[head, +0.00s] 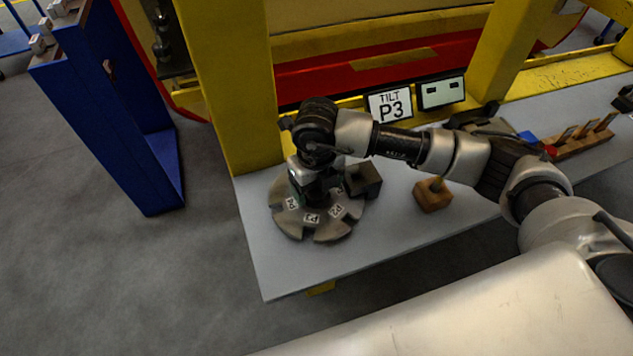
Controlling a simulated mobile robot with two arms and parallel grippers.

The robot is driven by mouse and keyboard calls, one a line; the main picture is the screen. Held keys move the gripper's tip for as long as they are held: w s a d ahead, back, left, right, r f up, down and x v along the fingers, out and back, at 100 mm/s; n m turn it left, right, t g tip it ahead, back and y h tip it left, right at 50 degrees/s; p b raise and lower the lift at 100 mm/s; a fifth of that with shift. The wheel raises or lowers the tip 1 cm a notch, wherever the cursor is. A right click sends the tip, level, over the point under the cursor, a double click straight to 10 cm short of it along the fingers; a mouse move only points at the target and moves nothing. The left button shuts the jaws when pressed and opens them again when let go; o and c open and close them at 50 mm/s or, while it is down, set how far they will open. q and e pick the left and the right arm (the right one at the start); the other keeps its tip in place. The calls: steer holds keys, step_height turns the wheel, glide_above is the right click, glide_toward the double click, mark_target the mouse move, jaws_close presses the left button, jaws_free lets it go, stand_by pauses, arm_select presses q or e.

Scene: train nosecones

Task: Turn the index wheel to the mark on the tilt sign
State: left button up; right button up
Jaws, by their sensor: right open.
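The index wheel (325,231) is a grey notched disc lying on the light grey table near its left end. Labels P4, P3 and P2 show along its front rim, with P3 facing the front. The tilt sign (390,104) stands at the table's back and reads TILT P3. My right gripper (312,198) is over the wheel, pointing down at its middle, and is open. Its fingertips are partly hidden by the wrist, so I cannot tell whether they touch the wheel. A dark block (363,180) sits at the wheel's right edge. My left gripper is out of view.
A second sign (441,92) stands right of the tilt sign. A wooden block with a knob (433,194) and a wooden rack (583,137) are on the table (275,270). Yellow posts (228,80) rise behind. A blue stand (110,110) is at left.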

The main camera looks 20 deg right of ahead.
steer(key=shift+f, duration=0.2)
steer(key=c, duration=1.2)
steer(key=shift+c, duration=0.4)
